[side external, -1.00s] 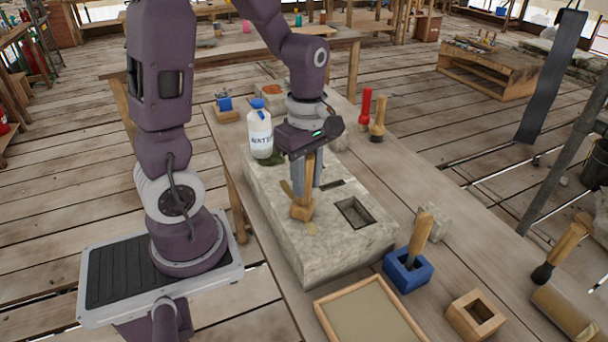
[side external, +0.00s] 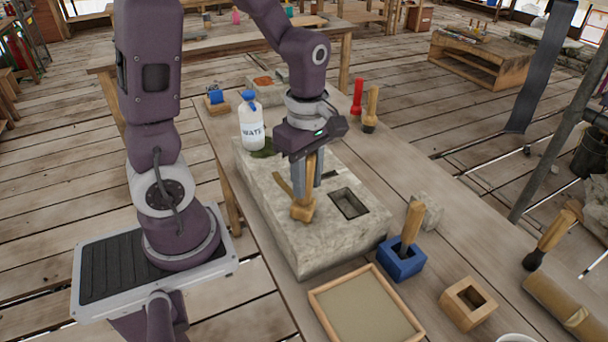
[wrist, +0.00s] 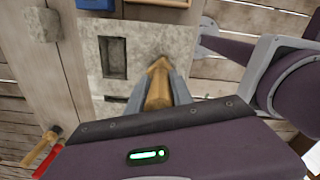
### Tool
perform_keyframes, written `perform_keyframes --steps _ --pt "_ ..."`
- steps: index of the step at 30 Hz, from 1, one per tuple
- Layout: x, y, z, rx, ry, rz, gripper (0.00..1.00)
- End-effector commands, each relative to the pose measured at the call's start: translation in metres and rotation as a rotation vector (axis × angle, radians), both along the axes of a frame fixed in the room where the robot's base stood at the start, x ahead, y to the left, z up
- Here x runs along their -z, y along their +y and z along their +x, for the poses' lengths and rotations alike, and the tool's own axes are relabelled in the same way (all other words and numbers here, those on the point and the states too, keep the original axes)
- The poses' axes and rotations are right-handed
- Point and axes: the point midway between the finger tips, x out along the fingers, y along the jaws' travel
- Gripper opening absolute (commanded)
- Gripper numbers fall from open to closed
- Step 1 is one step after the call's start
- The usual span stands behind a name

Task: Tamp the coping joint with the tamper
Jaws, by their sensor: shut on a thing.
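My gripper (side external: 306,180) is shut on the wooden handle of the tamper (side external: 304,208) and holds it upright, head down, over the stone coping block (side external: 310,255). The tamper's head is at or just above the block's top, near a narrow strip in the stone; I cannot tell whether it touches. In the wrist view the tamper (wrist: 157,88) sits between my fingers (wrist: 155,100), over the pale stone (wrist: 150,40). The joint under the head is largely hidden. The block has a rectangular socket (side external: 349,203) and a small dark slot to the right of my gripper.
A water bottle (side external: 251,122) stands at the block's back left. A blue holder (side external: 403,262) with a wooden-handled tool, an empty wooden holder (side external: 468,303) and a framed tray (side external: 365,308) are at the front right. Red (side external: 357,97) and wooden-handled (side external: 371,108) tools stand behind.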

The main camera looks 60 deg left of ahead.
Motion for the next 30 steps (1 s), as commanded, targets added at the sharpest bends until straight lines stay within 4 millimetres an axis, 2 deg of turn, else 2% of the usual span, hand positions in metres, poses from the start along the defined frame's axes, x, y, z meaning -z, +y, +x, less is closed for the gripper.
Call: perform_keyframes --steps 14,30 --pt "0.001 -0.005 -0.004 0.004 0.016 -0.005 0.00" --pt "-0.065 -0.003 -0.001 0.002 0.005 -0.003 0.00"
